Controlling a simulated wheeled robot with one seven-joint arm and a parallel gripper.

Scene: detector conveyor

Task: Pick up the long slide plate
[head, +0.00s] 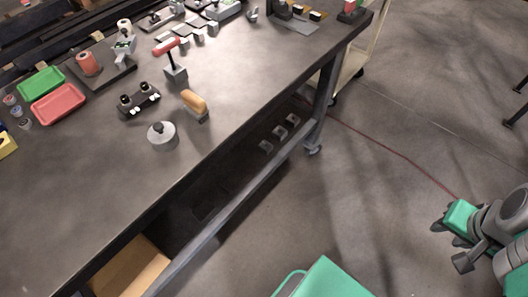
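I cannot tell for sure which thing is the long slide plate. A dark elongated piece with two black knobs and small white parts (138,100) lies on the dark workbench (75,200) and may be it. My gripper (452,245) is at the lower right, over the floor and well away from the bench. Dark finger-like parts show beside a green block, but whether they are open or shut is unclear. I see nothing held.
Near the dark piece are a round grey weight (162,136), a tan-handled brush (195,105), a red-handled tool (172,60), and red (58,103) and green (41,82) trays. The bench's front left is clear. A lower shelf holds a cardboard box (130,268). A red cable (390,150) crosses the floor.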

